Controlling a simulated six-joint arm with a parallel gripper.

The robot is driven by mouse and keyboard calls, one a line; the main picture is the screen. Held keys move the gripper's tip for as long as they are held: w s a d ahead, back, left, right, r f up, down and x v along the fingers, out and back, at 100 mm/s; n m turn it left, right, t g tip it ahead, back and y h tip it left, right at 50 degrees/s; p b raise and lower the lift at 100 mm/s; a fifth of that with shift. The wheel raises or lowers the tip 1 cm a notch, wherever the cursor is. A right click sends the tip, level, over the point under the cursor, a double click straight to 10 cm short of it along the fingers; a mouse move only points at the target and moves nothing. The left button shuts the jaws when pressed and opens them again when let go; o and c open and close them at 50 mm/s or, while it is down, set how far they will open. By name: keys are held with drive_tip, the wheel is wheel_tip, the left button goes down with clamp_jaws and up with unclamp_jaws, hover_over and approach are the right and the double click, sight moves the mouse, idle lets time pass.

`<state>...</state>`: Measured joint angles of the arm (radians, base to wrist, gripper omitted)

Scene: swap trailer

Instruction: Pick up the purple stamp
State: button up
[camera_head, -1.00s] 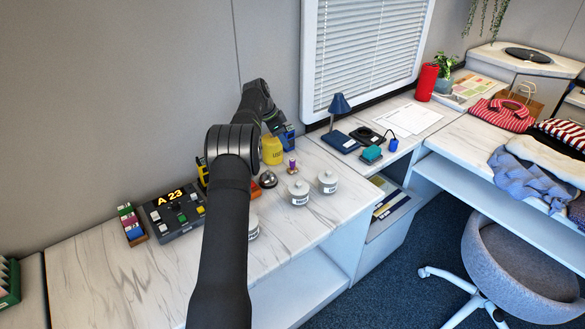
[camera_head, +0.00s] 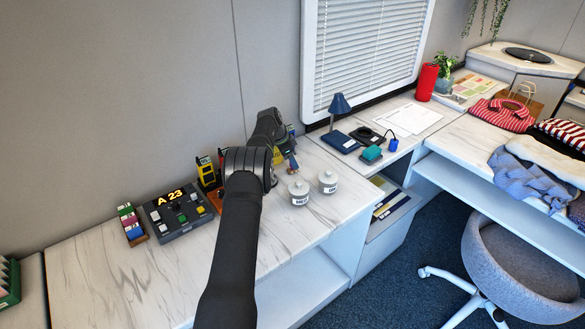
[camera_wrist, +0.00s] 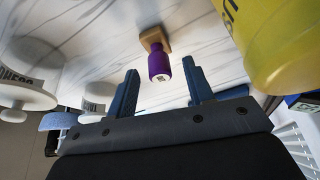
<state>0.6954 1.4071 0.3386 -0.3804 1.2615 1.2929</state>
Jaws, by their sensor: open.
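The purple stamp (camera_wrist: 158,66) shows in the wrist view, with a purple knob handle and a wooden base on the marble counter (camera_wrist: 95,45). My gripper (camera_wrist: 160,86) is open and empty, with its two blue fingers on either side of the handle's line. The handle's end lies close to the gap between the fingertips; I cannot tell whether it is inside. In the head view my gripper (camera_head: 291,158) is over the stamp's spot and hides most of it.
A yellow bottle (camera_wrist: 285,45) stands close on the right in the wrist view. Two lidded white jars (camera_head: 299,192) (camera_head: 327,181) stand nearby on the counter. A keypad with a display (camera_head: 180,212) lies to the left. The front of the counter is clear.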

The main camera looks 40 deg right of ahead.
drive_tip(key=shift+r, duration=0.1)
clamp_jaws()
